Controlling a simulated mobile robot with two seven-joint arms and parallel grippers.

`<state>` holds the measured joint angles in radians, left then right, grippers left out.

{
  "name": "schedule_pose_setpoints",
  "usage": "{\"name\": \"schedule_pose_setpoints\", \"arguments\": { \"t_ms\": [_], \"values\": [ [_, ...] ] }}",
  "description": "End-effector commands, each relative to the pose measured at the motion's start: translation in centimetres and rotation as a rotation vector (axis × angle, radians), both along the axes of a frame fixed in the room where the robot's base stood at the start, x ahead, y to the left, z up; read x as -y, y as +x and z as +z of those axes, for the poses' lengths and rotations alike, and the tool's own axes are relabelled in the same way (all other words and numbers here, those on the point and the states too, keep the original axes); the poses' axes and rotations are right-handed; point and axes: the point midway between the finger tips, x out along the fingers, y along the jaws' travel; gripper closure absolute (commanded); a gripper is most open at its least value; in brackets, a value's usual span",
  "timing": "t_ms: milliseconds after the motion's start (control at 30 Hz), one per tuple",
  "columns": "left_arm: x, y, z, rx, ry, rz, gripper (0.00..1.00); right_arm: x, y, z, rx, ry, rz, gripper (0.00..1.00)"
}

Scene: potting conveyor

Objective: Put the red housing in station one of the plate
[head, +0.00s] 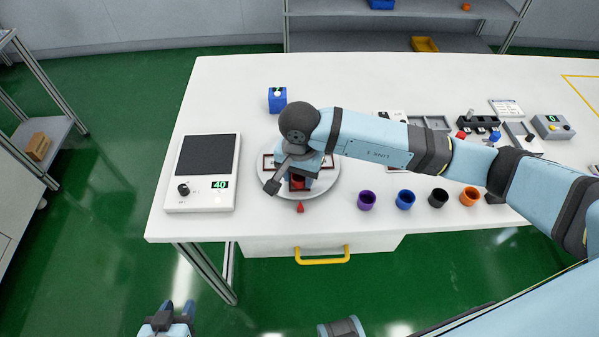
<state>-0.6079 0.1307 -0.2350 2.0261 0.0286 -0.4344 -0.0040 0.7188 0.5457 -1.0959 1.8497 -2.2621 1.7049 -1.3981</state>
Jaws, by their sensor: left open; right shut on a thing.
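The round grey plate (328,187) lies on the white table, with darker rectangular stations partly showing on it. My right gripper (298,181) is over the plate's front middle, shut on the red housing (298,184). The housing shows only in part beneath the gripper, at the plate's front station; I cannot tell whether it touches the plate. A small red pointer (300,207) is at the plate's front edge. My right wrist and forearm hide much of the plate's back and right. My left gripper (180,307) is open and empty, low in front of the table.
A scale-like device (203,172) reading 40 stands left of the plate. A blue block (277,99) is behind it. Purple (367,200), blue (405,199), black (438,198) and orange (469,196) cups stand to the right. A yellow drawer handle (322,259) juts out in front.

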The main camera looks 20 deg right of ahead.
Motion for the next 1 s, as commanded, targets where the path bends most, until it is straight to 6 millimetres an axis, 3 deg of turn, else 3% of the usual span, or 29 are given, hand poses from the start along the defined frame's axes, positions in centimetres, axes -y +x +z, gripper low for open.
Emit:
{"name": "schedule_pose_setpoints", "arguments": {
  "t_ms": [300,333,433,767,867,1000],
  "values": [
    [0.1,0.0,-0.6,-0.004,-0.003,0.003,0.57,0.0,0.1,-0.5,0.001,0.0,0.0,0.81],
    [0.1,0.0,-0.5,-0.007,-0.004,0.004,0.57,0.0,0.0,-0.3,0.001,0.001,0.0,0.55],
    [0.1,-0.1,-0.4,-0.008,-0.005,0.004,0.57,0.0,0.0,-0.2,0.001,0.001,0.0,0.34],
    [0.1,0.0,0.0,-0.005,-0.005,0.005,0.57,0.0,0.0,0.1,0.001,0.001,0.0,0.34],
    [0.1,0.0,0.1,0.0,-0.004,0.004,0.57,0.0,0.1,0.8,0.003,0.001,0.0,0.34],
    [0.1,0.0,-0.3,-0.003,-0.005,0.005,0.57,0.0,0.2,3.5,0.006,0.001,0.001,0.34]
  ]
}}
